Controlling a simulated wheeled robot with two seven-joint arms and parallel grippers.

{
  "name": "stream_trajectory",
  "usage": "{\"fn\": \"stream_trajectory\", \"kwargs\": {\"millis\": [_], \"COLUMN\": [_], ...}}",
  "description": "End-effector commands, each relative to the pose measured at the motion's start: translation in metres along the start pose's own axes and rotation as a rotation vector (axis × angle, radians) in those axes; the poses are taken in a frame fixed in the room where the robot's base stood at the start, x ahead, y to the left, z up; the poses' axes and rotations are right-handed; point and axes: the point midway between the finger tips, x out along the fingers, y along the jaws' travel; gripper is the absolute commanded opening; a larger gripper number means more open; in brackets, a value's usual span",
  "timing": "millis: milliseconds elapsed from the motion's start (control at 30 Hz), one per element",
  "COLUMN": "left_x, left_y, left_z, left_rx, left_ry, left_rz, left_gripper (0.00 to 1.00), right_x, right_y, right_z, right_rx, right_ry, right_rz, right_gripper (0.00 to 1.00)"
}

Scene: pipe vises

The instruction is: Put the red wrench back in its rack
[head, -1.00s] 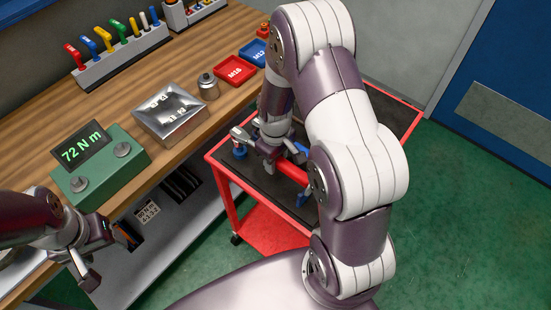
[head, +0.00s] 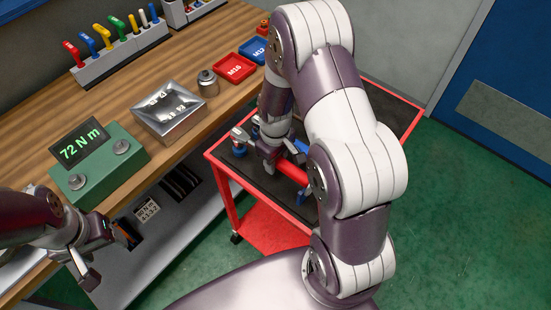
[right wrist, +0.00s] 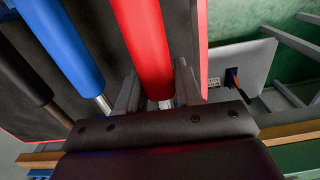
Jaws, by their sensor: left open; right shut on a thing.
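The red wrench (head: 291,177) lies on the dark top of the red cart, partly hidden by my right arm. My right gripper (head: 270,163) is at the cart and shut on its red handle. In the right wrist view the red handle (right wrist: 146,45) runs between the two fingers. A blue-handled wrench (right wrist: 64,42) and a dark handle (right wrist: 22,68) lie to its left, apart from the fingers. My left gripper (head: 108,254) is open and empty in front of the bench. A dark slotted holder (head: 181,184) sits under the bench top; whether it is the wrench's rack I cannot tell.
The wooden bench (head: 120,95) carries a green box reading 72 N m (head: 100,163), a silver box (head: 168,112), a small metal weight (head: 208,83), red (head: 233,68) and blue (head: 255,50) trays and a holder of coloured-handled tools (head: 122,52). Green floor (head: 450,220) is clear on the right.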

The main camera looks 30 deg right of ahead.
Motion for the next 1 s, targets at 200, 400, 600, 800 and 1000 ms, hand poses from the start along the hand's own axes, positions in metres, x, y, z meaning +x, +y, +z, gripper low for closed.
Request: {"fn": "stream_trajectory", "kwargs": {"millis": [200,400,600,800,1000], "left_x": [0.002,0.004,0.006,0.007,0.009], "left_y": [0.0,0.0,0.0,0.0,0.0], "left_z": [0.0,0.001,0.001,0.001,0.001], "left_rx": [0.0,0.0,0.0,0.0,0.0], "left_ry": [0.0,0.0,0.0,0.0,0.0], "left_rz": [0.0,0.0,0.0,0.0,0.0], "left_gripper": [0.65,0.65,0.65,0.65,0.65], "right_x": [0.003,0.006,0.008,0.011,0.014], "right_y": [0.0,0.0,0.0,0.0,0.0], "right_z": [-0.001,-0.001,-0.001,-0.001,0.0], "right_rx": [0.0,0.0,0.0,0.0,-0.001], "right_ry": [0.001,0.002,0.002,0.002,0.0], "right_rz": [0.001,0.001,0.001,0.001,0.0], "right_gripper": [0.0,0.0,0.0,0.0,0.0]}}
